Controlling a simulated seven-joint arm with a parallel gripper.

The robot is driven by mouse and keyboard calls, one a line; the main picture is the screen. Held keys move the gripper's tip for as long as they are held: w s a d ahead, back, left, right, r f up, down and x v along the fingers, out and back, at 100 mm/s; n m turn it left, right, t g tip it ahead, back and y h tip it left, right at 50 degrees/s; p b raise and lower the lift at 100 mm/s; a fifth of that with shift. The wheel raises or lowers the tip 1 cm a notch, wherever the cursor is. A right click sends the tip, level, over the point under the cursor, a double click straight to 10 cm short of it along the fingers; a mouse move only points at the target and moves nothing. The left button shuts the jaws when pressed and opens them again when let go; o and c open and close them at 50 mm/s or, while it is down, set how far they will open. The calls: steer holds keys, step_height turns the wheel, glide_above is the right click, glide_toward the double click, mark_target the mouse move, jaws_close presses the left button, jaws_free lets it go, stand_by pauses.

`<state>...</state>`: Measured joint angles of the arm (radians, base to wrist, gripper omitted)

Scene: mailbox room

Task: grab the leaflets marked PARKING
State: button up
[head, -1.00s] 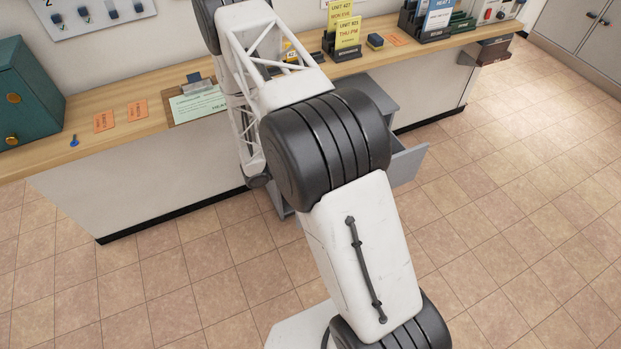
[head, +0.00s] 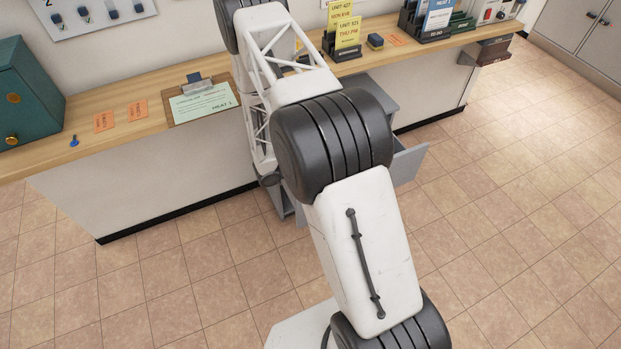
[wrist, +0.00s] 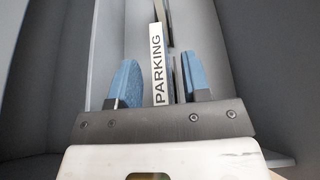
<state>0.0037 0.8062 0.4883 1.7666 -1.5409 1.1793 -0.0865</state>
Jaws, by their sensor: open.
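A white strip marked PARKING (wrist: 158,65) stands upright in the wrist view, its lettering running up its edge. It is seen inside a grey compartment. My gripper (wrist: 158,85) is open, with one blue-padded finger on each side of the strip. The left finger is visibly apart from it; a narrow gap and a dark edge lie between the strip and the right finger. In the head view my arm hides the gripper and the leaflets.
Grey compartment walls (wrist: 245,60) stand close on both sides of my gripper. In the head view a grey open drawer or door (head: 408,163) shows behind my arm, below the wooden counter (head: 100,125). A clipboard (head: 202,102), orange cards and a yellow sign stand stay on the counter.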

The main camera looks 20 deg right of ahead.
jaws_close()
steer(key=shift+r, duration=0.1)
stand_by(0.5)
step_height(320, 180, up, 18)
stand_by(1.0)
stand_by(0.6)
